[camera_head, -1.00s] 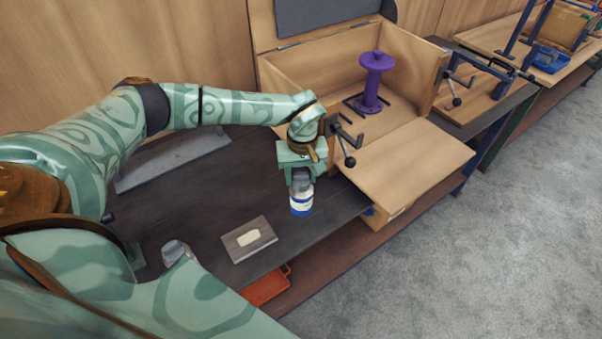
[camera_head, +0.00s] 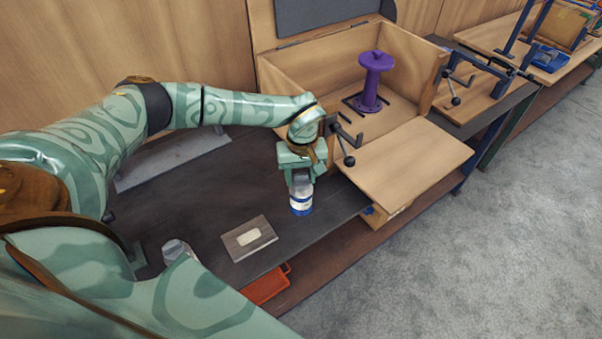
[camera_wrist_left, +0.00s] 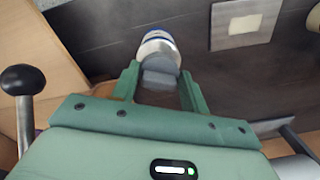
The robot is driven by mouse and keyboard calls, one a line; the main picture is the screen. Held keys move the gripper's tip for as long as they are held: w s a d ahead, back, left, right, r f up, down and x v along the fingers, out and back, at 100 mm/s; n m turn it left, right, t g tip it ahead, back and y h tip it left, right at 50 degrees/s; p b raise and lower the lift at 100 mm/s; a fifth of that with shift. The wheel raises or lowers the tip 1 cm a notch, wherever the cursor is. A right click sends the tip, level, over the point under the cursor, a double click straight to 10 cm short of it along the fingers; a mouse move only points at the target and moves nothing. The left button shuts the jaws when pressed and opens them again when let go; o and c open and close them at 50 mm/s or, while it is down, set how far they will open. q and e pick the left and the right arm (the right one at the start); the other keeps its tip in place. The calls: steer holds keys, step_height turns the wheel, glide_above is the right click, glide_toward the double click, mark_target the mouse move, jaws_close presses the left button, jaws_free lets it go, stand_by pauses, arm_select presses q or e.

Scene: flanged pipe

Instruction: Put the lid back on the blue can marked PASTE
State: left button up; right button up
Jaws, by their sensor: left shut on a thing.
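The white-and-blue can (camera_head: 301,204) stands on the dark bench near its front edge. It also shows in the left wrist view (camera_wrist_left: 158,40), and no lettering on it can be read. My left gripper (camera_head: 300,181) points down directly above the can. In the left wrist view my left gripper (camera_wrist_left: 160,82) is shut on a grey piece (camera_wrist_left: 160,73), which looks like the lid. The grey piece is at the can's top; I cannot tell whether it is seated or slightly above. My right gripper is not in view.
A flat plate with a pale patch (camera_head: 248,238) lies left of the can. A grey object (camera_head: 175,250) is farther left, partly hidden by my arm. An open wooden box (camera_head: 405,160) with a purple spool (camera_head: 372,80) stands right. A black-knobbed clamp (camera_head: 348,150) is close to my wrist.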

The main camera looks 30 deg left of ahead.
mark_target(300, 175)
arm_select(q)
steer(key=shift+f, duration=0.1)
stand_by(0.6)
steer(key=o, duration=1.5)
steer(key=shift+r+p, duration=2.55)
steer(key=shift+r, duration=0.25)
steer(key=shift+f, duration=0.1)
jaws_close()
steer(key=shift+f, duration=0.15)
